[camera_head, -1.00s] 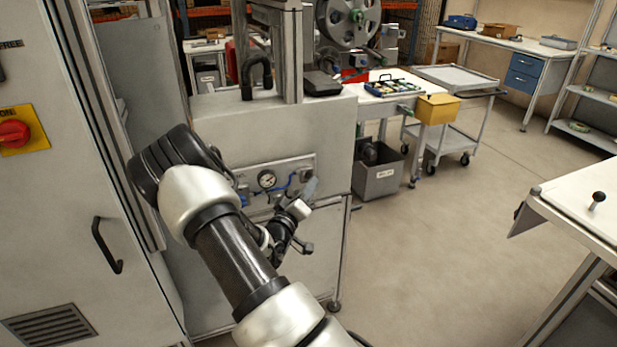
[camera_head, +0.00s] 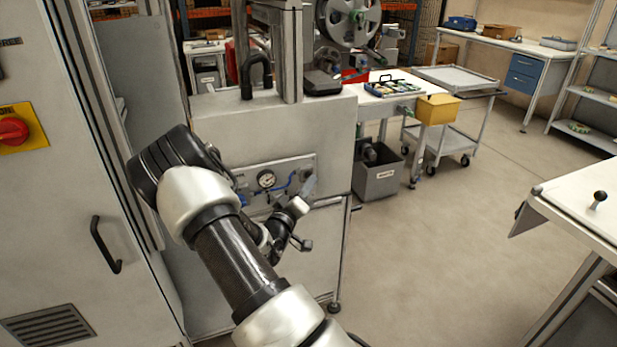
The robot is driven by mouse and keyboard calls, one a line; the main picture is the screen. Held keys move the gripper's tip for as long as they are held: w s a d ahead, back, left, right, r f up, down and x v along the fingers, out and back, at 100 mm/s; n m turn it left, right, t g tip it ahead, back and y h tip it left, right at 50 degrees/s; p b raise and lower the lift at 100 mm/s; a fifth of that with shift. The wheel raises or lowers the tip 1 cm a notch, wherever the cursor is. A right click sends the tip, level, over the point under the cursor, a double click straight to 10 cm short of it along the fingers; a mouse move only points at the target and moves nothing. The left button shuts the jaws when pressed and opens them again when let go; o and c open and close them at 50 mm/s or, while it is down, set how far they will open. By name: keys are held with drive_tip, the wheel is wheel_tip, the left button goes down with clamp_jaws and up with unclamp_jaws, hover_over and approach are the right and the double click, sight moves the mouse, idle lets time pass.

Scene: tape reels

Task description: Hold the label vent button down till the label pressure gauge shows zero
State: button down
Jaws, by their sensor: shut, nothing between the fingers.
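The pressure gauge (camera_head: 266,180) is a small round white dial with a dark rim, on a light panel (camera_head: 305,164) low on the front of the grey machine. Its needle is too small to read. A blue line runs beside it to the right. My gripper (camera_head: 310,184) is at the right end of this panel, right of the gauge, shut with nothing held. I cannot make out the vent button; my gripper and wrist cover part of the panel. Whether the fingertips touch the panel cannot be told.
A grey cabinet with a black handle (camera_head: 106,245) and a red knob on yellow (camera_head: 13,130) stands close at left. A grey bin (camera_head: 378,182) and a trolley (camera_head: 456,78) are beyond the machine. A white table (camera_head: 590,200) is at right. The middle floor is clear.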

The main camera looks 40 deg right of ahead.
drive_tip(key=shift+w+d, duration=0.1)
drive_tip(key=shift+w, duration=0.3)
idle(1.3)
idle(1.7)
drive_tip(key=shift+s+a, duration=0.2)
drive_tip(key=shift+s, duration=0.6)
drive_tip(key=s, duration=0.2)
drive_tip(key=s+a, duration=0.1)
drive_tip(key=s, duration=0.2)
drive_tip(key=shift+w+a, duration=0.1)
idle(0.5)
